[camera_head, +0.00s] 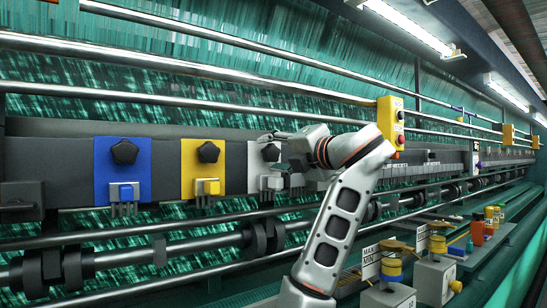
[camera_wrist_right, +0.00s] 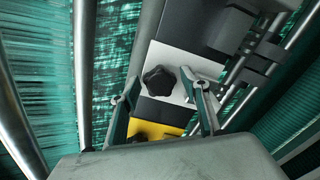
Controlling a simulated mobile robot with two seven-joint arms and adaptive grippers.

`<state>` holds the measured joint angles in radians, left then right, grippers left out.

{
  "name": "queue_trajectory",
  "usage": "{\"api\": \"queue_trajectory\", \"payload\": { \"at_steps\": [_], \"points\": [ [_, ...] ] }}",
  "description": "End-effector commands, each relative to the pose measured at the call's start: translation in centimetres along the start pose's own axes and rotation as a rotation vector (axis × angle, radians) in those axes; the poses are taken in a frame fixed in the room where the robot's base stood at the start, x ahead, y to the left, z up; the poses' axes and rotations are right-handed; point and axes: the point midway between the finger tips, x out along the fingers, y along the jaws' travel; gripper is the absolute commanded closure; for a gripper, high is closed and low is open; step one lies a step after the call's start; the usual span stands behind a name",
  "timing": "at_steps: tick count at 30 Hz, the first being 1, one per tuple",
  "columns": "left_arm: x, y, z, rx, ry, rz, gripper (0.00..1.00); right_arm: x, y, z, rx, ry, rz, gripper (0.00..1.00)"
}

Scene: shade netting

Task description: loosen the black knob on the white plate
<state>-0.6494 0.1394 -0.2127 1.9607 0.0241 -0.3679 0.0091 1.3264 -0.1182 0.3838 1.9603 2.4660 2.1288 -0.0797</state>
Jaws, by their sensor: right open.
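The white plate (camera_head: 256,176) is on the dark rail, right of the yellow plate, and carries the black knob (camera_head: 270,152). In the right wrist view the knob (camera_wrist_right: 159,80) stands on the white plate (camera_wrist_right: 172,57), with its lobed face showing. My right gripper (camera_wrist_right: 158,86) is open. Its two fingers appear on either side of the knob in that view; I cannot tell how much depth separates them. In the head view my right arm comes from below, and the gripper (camera_head: 278,150) is beside the knob, partly covering the plate. My left gripper is not in view.
A blue plate (camera_head: 102,185) and a yellow plate (camera_head: 188,180) with similar black knobs are to the left. Metal bars (camera_head: 150,60) run above and below the rail. A yellow button box (camera_head: 390,120) hangs right of my arm. Tensioner posts (camera_head: 436,262) stand lower right.

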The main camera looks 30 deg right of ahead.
Motion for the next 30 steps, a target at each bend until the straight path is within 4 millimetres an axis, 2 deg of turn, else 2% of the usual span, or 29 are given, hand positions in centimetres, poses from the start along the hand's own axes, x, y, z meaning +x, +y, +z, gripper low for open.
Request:
{"api": "queue_trajectory", "payload": {
  "at_steps": [27,29,30],
  "points": [
    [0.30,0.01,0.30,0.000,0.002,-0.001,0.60,0.24,-0.03,0.01,0.001,0.000,-0.001,0.54],
    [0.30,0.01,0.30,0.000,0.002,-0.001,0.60,0.24,-0.03,0.01,0.001,0.000,-0.001,0.67],
    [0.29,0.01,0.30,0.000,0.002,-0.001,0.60,0.24,-0.03,0.01,0.001,0.000,-0.001,0.78]
  ]
}}
